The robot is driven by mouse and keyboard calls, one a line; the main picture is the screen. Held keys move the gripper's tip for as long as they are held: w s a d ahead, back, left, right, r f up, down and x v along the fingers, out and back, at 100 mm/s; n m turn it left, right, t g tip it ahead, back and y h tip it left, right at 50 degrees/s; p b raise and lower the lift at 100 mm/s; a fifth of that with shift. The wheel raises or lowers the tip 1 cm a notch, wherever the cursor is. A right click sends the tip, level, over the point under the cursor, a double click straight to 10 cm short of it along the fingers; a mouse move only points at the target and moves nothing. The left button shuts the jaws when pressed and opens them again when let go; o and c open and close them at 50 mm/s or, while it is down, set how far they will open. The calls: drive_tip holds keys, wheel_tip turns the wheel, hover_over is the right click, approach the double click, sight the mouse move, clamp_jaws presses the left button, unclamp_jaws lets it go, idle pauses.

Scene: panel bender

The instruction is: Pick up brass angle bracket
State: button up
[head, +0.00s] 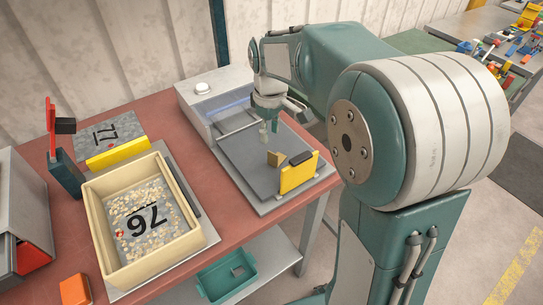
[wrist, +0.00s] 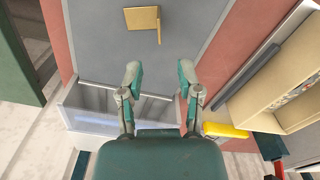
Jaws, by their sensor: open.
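My gripper (head: 267,133) hangs above the plate, a little behind the bracket. In the wrist view the two green fingers of my gripper (wrist: 160,72) are spread apart with nothing between them. The bracket lies beyond the fingertips, apart from them.
The bender's grey body (head: 213,90) stands behind the plate. A cream bin (head: 95,220) with pale pieces, marked 76, sits to the left. A yellow bar (head: 118,151) lies behind it. A red and black upright (head: 51,130) stands at far left. Red tabletop (head: 225,215) is bare between bin and plate.

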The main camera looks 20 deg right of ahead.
sight(272, 155)
drive_tip(key=shift+d+f, duration=0.15)
drive_tip(key=shift+f, duration=0.45)
drive_tip(key=shift+d+f, duration=0.15)
drive_tip(key=shift+f, duration=0.45)
drive_tip(key=f, duration=0.5)
drive_tip(key=shift+s+a, duration=0.3)
drive_tip(key=shift+d+f, duration=0.15)
drive_tip(key=shift+f, duration=0.1)
drive_tip(key=shift+d, duration=0.2)
clamp_jaws()
drive_tip(key=shift+a, duration=0.1)
